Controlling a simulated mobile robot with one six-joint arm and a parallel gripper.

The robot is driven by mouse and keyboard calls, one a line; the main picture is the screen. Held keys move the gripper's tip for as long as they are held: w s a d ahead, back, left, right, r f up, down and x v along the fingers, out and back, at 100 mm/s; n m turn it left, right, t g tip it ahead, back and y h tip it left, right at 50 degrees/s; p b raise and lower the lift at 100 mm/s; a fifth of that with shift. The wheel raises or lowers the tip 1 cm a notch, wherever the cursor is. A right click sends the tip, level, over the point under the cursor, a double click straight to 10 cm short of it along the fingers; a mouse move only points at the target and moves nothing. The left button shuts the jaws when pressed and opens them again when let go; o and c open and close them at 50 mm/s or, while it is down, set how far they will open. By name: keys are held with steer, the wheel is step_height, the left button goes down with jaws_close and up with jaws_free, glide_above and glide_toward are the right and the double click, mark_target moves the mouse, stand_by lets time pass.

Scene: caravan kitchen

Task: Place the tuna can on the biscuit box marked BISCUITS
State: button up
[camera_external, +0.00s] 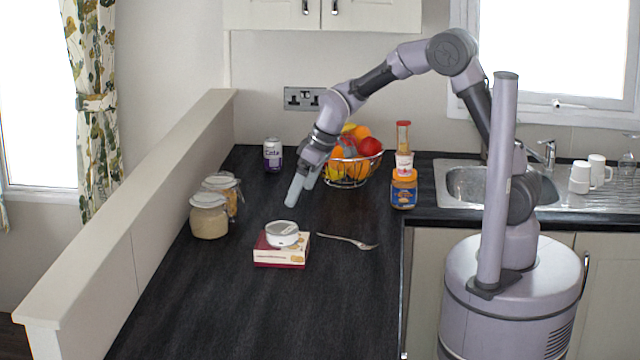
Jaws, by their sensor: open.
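The tuna can (282,229), a low pale can with a grey top, sits on top of the biscuit box (281,257). The biscuit box is low, dark red and cream, and lies flat on the dark worktop; its lettering is too small to read. My gripper (301,190) is open and empty, above and slightly behind the can, apart from it. Its fingers point down and to the left.
Two glass jars (209,216) stand left of the box, and a fork (347,241) lies to its right. A purple can (272,155), a fruit basket (350,170), a sauce bottle (404,143) and a labelled jar (404,189) stand farther back. The front worktop is clear.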

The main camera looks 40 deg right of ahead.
steer(key=s+d+r+m, duration=0.3)
steer(key=s+d+r, duration=0.3)
steer(key=d+r, duration=0.2)
steer(key=s+d+r+m+t, duration=0.1)
steer(key=s+d+m, duration=0.2)
steer(key=s, duration=0.7)
steer(key=s+d+r+m+t, duration=0.1)
steer(key=s+d+r+m, duration=0.1)
steer(key=s+d+m, duration=0.2)
steer(key=s+d, duration=0.3)
steer(key=s, duration=0.3)
steer(key=shift+s+d, duration=0.2)
steer(key=shift+d, duration=0.05)
step_height(320, 180, down, 8)
steer(key=b, duration=0.8)
steer(key=shift+f, duration=0.15)
